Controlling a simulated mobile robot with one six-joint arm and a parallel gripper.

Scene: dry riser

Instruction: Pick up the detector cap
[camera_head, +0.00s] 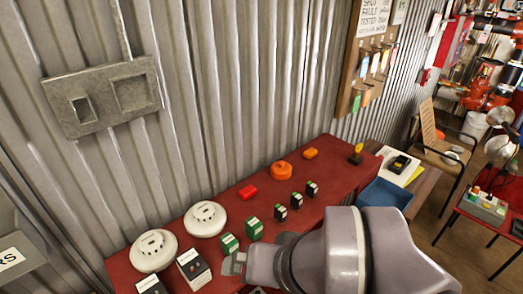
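An orange round cap-like piece (281,171) with a small raised top lies on the red bench (330,160), toward the wall; it looks like the detector cap, though no label shows. Two white round detectors (204,219) (153,250) sit at the left part of the bench. My gripper (238,262) is at the lower middle, over the bench's front part, nearer the camera than the orange cap and apart from it. My arm hides much of the gripper, so its opening is unclear.
Green-and-white boxes (228,243) and small dark-and-green blocks (296,200) stand between my gripper and the orange cap. A blue tray (385,195) is at right. The corrugated wall (240,90) rises behind.

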